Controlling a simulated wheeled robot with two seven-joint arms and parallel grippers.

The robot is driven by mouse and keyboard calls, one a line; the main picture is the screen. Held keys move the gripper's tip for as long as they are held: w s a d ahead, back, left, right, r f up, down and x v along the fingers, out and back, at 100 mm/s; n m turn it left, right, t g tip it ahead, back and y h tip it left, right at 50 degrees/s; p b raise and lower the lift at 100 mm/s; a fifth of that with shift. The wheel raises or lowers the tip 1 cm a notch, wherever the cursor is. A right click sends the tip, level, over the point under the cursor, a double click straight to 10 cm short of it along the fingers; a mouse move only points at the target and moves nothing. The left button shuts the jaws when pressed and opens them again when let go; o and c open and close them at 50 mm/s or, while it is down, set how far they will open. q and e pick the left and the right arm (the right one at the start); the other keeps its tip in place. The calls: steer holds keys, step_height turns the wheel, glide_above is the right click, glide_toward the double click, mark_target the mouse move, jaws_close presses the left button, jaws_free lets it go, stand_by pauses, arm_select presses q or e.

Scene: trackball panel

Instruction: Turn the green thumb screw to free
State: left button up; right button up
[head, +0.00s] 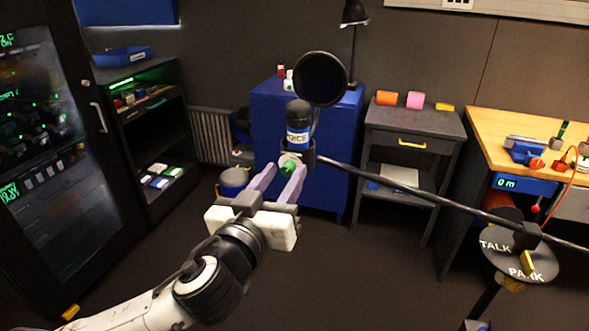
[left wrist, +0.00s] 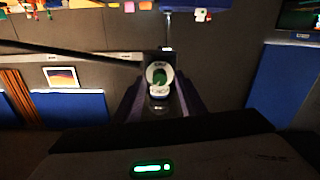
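The green thumb screw (head: 287,168) sits in a pale round mount just below the black microphone with a blue-and-white band (head: 297,130). The microphone is held at the end of a long dark boom (head: 410,193). My left gripper (head: 284,174) points up at the screw from below, its two pale purple fingers apart on either side of it. In the left wrist view the green screw (left wrist: 159,77) shows face-on inside a white ring, between the dark fingers, with gaps visible. Whether the fingertips touch the mount is hard to tell. My right gripper is not in view.
A round black filter (head: 320,78) stands above the microphone. The boom runs right to a pivot by a dark disc marked TALK and PARK (head: 535,268). A blue cabinet (head: 268,105), grey side table (head: 415,120) and wooden bench (head: 530,135) stand behind. Open floor lies below.

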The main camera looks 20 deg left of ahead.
arm_select(q)
steer(key=shift+w, duration=0.1)
jaws_close()
